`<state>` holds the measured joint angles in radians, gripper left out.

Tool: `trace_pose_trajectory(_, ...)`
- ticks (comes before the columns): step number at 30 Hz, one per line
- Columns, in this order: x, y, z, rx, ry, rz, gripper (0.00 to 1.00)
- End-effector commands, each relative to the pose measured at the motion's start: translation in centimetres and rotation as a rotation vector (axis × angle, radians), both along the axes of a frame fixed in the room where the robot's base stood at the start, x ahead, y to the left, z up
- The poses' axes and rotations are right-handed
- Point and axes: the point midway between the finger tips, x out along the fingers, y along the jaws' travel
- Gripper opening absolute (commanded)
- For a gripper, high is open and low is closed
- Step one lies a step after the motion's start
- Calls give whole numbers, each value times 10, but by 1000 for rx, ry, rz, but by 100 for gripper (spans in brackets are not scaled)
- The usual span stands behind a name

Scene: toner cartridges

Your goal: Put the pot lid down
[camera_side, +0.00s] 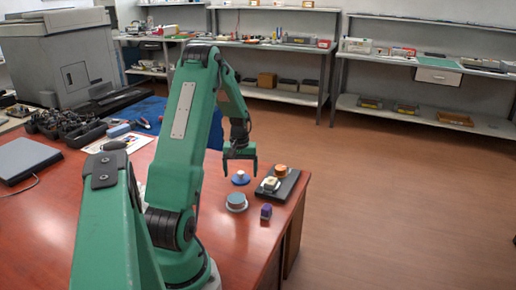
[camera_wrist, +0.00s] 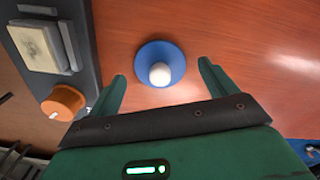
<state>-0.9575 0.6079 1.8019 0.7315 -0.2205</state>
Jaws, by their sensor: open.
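The pot lid (camera_side: 240,178), a blue disc with a round white knob, lies on the red-brown table. It also shows in the wrist view (camera_wrist: 148,55), with the knob towards me. My gripper (camera_side: 240,172) is open above it and points down. In the wrist view its green fingers (camera_wrist: 162,73) are spread to either side of the lid, apart from it, and nothing is held. A round grey-blue thing (camera_side: 236,203), perhaps the pot, stands on the table in front of the lid.
To the right of the lid a dark tray (camera_side: 288,186) bears a cream block (camera_side: 270,184) and an orange cylinder (camera_side: 281,170). A small purple block (camera_side: 266,212) stands near the table's right edge. A grey printer (camera_side: 75,62) is at the back left.

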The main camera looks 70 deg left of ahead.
Motion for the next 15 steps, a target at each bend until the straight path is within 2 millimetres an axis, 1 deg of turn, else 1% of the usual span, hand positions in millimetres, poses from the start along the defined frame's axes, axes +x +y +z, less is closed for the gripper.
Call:
trace_pose_trajectory(5, 1, 1, 24, 3, -2, 0, 84)
trace_pose_trajectory(15, 0, 1, 79, 3, -2, 0, 84)
